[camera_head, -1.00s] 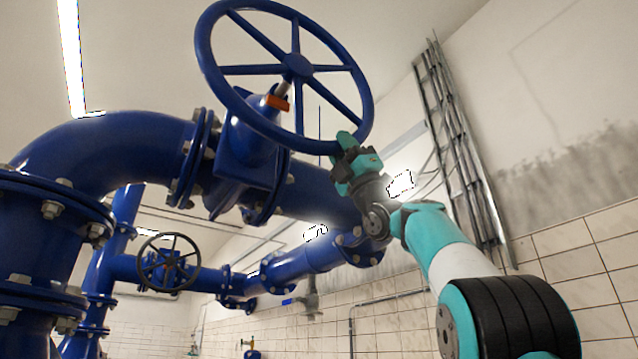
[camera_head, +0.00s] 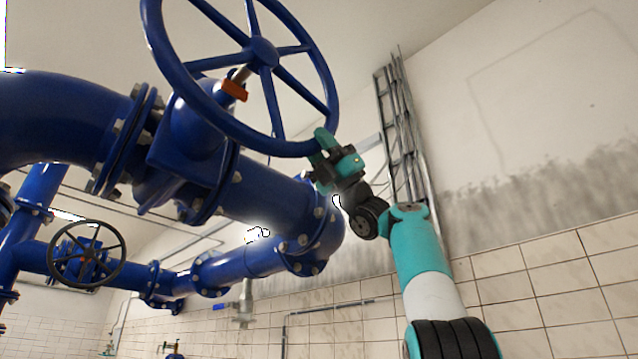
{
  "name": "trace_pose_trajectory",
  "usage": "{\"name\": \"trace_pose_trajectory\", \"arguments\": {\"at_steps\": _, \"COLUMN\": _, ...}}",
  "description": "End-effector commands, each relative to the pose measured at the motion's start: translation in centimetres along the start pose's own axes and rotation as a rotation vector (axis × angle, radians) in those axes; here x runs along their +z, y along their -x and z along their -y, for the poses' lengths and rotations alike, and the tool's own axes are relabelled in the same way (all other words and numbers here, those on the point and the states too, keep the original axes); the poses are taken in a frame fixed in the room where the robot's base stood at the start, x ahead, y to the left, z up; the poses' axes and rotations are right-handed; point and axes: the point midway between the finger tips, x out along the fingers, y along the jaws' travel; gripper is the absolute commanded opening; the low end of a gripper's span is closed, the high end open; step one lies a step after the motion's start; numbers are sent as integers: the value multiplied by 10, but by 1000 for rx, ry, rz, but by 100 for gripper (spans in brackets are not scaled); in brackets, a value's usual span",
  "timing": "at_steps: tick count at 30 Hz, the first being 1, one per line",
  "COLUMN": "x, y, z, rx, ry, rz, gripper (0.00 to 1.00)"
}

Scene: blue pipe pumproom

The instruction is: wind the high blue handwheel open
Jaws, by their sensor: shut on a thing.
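The high blue handwheel (camera_head: 262,54) is large and round with several spokes, and its top is cut off by the upper picture edge. It sits on a blue valve body (camera_head: 192,135) with an orange piece (camera_head: 234,90) on its stem. My gripper (camera_head: 323,145) is shut on the lower right part of the wheel's rim, with a teal finger showing against the rim. The arm reaches up to it from the lower right. The other finger is partly hidden by the rim and gripper body.
A smaller dark handwheel (camera_head: 87,254) is on a lower blue pipe at left. Thick blue flanged pipes (camera_head: 262,195) run behind the wheel. A metal cable ladder (camera_head: 404,140) stands against the wall behind my arm. The room to the right is open up to the tiled wall (camera_head: 560,270).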

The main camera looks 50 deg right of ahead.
Motion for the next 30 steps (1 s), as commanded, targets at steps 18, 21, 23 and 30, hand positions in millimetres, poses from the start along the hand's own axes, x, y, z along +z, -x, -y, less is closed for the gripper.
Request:
{"name": "trace_pose_trajectory", "arguments": {"at_steps": 18, "x": 1, "y": 3, "z": 0, "rx": -3, "ry": 1, "rz": 1, "gripper": 56}}
{"name": "trace_pose_trajectory", "arguments": {"at_steps": 21, "x": 0, "y": 12, "z": 1, "rx": -5, "ry": 3, "rz": 2, "gripper": 56}}
{"name": "trace_pose_trajectory", "arguments": {"at_steps": 23, "x": -2, "y": 23, "z": 1, "rx": -5, "ry": 4, "rz": 2, "gripper": 56}}
{"name": "trace_pose_trajectory", "arguments": {"at_steps": 30, "x": -4, "y": 84, "z": 2, "rx": -6, "ry": 4, "rz": 3, "gripper": 56}}
